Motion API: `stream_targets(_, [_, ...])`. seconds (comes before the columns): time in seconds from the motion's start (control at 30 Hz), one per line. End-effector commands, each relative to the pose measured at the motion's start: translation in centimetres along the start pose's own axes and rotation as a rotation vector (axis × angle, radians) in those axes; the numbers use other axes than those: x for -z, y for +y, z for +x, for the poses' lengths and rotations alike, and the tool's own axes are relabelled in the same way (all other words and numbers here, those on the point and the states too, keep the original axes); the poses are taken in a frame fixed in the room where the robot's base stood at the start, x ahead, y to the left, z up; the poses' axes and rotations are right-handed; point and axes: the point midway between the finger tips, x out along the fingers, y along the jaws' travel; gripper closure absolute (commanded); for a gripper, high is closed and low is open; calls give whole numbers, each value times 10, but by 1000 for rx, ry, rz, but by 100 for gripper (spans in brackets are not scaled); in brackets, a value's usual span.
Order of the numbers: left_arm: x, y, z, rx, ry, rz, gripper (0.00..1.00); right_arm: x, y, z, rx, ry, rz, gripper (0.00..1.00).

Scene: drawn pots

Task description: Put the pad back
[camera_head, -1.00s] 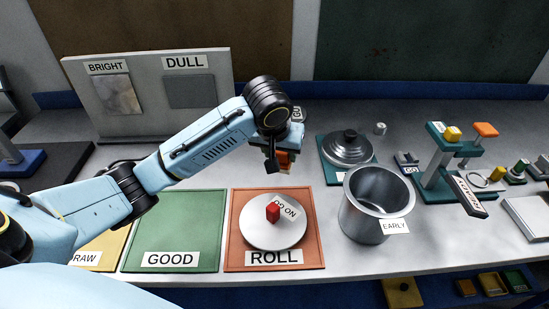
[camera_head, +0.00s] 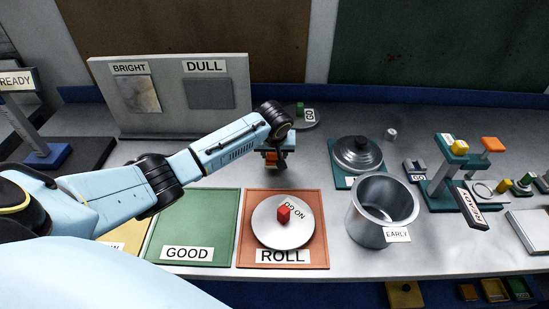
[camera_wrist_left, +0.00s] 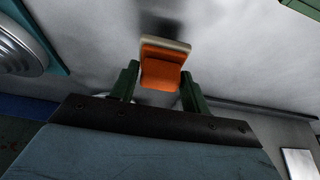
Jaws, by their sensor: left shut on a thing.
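The pad (camera_wrist_left: 162,72), an orange block with a pale sole, sits between the green fingers of my left gripper (camera_wrist_left: 160,82) in the left wrist view. The gripper is shut on it. In the head view the left gripper (camera_head: 272,160) is over the back of the grey bench, behind the ROLL mat (camera_head: 245,240), with the orange of the pad (camera_head: 271,158) partly hidden by the fingers. A dark shadow lies on the bench near the pad; I cannot tell if the sole touches the bench. My right gripper is not in view.
A round plate (camera_head: 270,234) with a red knob lies on the ROLL mat. The GOOD mat (camera_head: 195,215) is left of it. A steel pot (camera_head: 370,228), a lid (camera_head: 357,153) and a green stand (camera_head: 445,190) are to the right. The BRIGHT/DULL board (camera_head: 170,115) stands at back left.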

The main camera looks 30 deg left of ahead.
Motion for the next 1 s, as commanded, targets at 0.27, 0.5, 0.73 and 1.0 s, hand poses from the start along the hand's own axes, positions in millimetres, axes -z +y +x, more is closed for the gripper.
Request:
stream_targets(0.27, [-8, 0, 20, -1, 1, 1, 72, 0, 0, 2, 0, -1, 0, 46])
stream_targets(0.5, [-9, 1, 21, -1, 0, 0, 72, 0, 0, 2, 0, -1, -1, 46])
stream_targets(0.73, [-9, 1, 22, -1, 0, 0, 32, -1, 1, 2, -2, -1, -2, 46])
stream_targets(1.0, [-9, 0, 22, -1, 1, 0, 32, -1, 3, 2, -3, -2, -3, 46])
